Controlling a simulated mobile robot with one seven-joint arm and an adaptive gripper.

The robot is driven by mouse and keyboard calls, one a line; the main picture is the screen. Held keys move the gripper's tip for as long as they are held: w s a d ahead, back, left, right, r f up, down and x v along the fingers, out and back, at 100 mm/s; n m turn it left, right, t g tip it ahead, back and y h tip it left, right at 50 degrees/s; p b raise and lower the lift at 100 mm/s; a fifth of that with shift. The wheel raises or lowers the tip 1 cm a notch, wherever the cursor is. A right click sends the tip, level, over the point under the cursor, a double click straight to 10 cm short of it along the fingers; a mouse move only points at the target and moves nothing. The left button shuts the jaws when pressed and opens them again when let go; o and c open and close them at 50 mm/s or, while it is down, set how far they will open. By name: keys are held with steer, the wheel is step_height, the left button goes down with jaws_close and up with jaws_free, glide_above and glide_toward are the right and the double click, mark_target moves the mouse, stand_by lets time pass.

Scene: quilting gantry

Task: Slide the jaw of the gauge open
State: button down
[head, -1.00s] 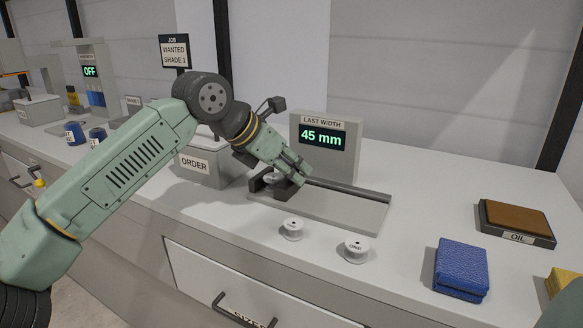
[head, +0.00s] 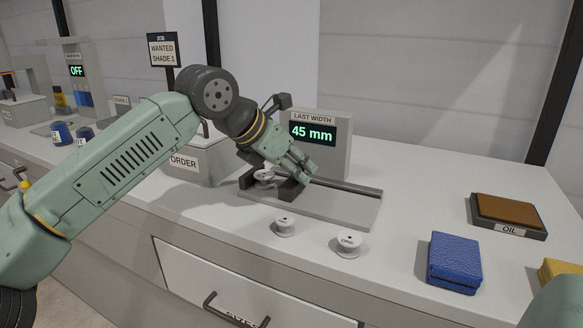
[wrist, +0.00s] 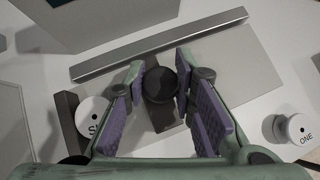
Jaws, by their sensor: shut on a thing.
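The gauge (head: 345,208) is a grey plate with a rail along its back. Its dark fixed jaw (head: 247,180) stands at the left end, and the dark sliding jaw (head: 291,191) is to the right of it. A white spool (head: 265,177) sits between the jaws; its partly hidden label shows in the wrist view (wrist: 92,112), with a gap to the sliding jaw. My gripper (head: 303,171) is over the sliding jaw. In the wrist view its purple pads are shut on the jaw's round black knob (wrist: 160,85).
A display (head: 314,132) reading 45 mm stands behind the gauge. Two white spools, one blank-looking (head: 285,226) and one marked ONE (head: 348,244), stand in front. A blue block (head: 454,262) and oil pad (head: 508,214) are at right. The plate's right part is clear.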

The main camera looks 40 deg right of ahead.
steer(key=c, duration=1.3)
jaws_free()
steer(key=shift+s+d, duration=0.1)
steer(key=shift+s, duration=0.2)
steer(key=shift+w, duration=0.1)
steer(key=shift+r, duration=0.1)
steer(key=v, duration=1.2)
